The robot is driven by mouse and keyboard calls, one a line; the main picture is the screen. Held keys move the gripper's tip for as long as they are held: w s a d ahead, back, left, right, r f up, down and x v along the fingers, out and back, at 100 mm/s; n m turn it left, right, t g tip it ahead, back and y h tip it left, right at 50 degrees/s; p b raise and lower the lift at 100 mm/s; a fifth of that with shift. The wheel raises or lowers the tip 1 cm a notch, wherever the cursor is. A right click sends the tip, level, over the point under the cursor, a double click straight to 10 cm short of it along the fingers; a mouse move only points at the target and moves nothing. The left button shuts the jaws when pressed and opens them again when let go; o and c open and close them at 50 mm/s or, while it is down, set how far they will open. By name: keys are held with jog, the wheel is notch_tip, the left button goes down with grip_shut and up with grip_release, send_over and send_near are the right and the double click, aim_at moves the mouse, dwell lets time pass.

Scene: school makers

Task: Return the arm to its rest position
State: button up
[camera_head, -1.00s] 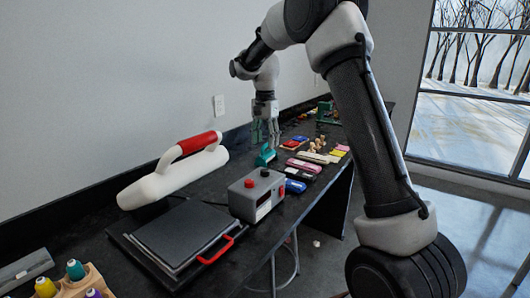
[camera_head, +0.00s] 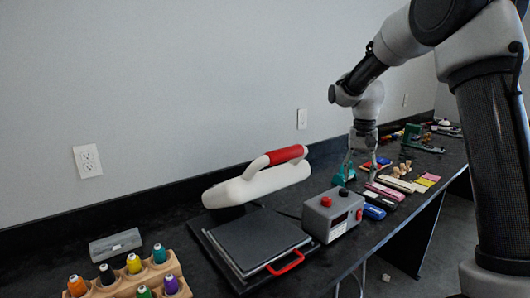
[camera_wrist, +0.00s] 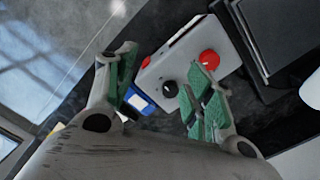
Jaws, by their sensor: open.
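My gripper (camera_head: 361,165) hangs from my arm over the black bench, behind the small grey control box (camera_head: 332,213). In the wrist view my gripper (camera_wrist: 163,95) has its two green-padded fingers spread wide, with nothing held between them. Past the fingers show the control box (camera_wrist: 178,56), its black knob and red buttons, and a blue item (camera_wrist: 140,100) beside it. My arm is bent, reaching from the right edge of the head view out over the bench. A teal shape at the gripper's left finger cannot be told clearly from the finger pad.
A dark heat press plate (camera_head: 258,240) with a red handle (camera_head: 287,263) is at front. A wooden spool rack (camera_head: 128,285) is at lower left. Several small colored items lie right of the gripper.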

jog(key=s+d+r+n+t, duration=0.1)
jog(key=s+d+r, duration=0.1)
jog(key=s, duration=0.8)
jog(key=s+d+r+n+t, duration=0.2)
jog(key=s+r, duration=0.2)
jog(key=s, duration=0.7)
jog(key=s+d+r+n+t, duration=0.1)
jog(key=s+d+r+t, duration=0.1)
jog(key=s, duration=0.9)
jog(key=shift+r, duration=0.45)
